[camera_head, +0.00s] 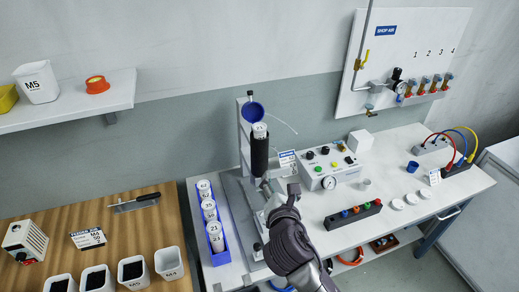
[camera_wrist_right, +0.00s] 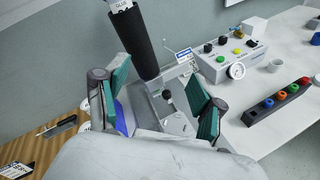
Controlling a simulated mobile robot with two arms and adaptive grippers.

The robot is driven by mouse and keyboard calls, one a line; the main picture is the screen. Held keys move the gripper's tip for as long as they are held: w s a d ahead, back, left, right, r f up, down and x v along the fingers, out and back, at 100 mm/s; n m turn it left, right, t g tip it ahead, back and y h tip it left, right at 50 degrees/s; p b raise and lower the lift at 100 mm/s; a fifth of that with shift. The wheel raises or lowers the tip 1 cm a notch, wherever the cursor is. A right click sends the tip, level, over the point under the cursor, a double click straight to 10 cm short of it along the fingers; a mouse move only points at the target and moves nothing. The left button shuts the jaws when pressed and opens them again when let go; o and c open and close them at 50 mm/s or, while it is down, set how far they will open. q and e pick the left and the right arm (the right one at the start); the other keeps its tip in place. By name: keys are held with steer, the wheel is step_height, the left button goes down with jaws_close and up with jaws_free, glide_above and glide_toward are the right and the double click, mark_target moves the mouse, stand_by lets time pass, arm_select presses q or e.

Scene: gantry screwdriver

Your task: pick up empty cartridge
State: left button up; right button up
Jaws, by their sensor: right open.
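A blue rack (camera_head: 222,250) holds several white cylinders (camera_head: 210,213) with number labels, left of my right arm. A black-sleeved cylinder with a white labelled top (camera_head: 259,150) stands upright in a grey gantry stand (camera_head: 244,135). It also shows in the right wrist view (camera_wrist_right: 142,45). I cannot tell which cylinder is the empty cartridge. My right gripper (camera_head: 268,186) is just below and in front of the black-sleeved cylinder. In the right wrist view its teal-padded fingers (camera_wrist_right: 160,100) are wide apart, with nothing visibly gripped. My left gripper is out of view.
A control box with buttons and a gauge (camera_head: 328,167) stands right of the gantry. A strip with coloured knobs (camera_head: 353,214) lies in front of it. White caps (camera_head: 411,198) lie farther right. A wooden bench with bins (camera_head: 130,270) is at left.

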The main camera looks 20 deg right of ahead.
mark_target(260, 133)
steer(key=w+a+r+n+t, duration=0.3)
steer(key=w+r+n, duration=0.1)
steer(key=r+n, duration=0.25)
steer(key=shift+n, duration=0.25)
steer(key=x, duration=0.3)
steer(key=p+x, duration=0.1)
steer(key=x, duration=0.1)
steer(key=f+x, duration=0.1)
steer(key=x, duration=0.2)
steer(key=shift+w+d, duration=0.2)
steer(key=shift+w, duration=0.1)
steer(key=x, duration=0.1)
steer(key=p+x, duration=0.1)
steer(key=x, duration=0.3)
steer(key=shift+a+f, duration=0.2)
steer(key=shift+f, duration=0.1)
steer(key=shift+r, duration=0.1)
steer(key=shift+c, duration=0.5)
jaws_close()
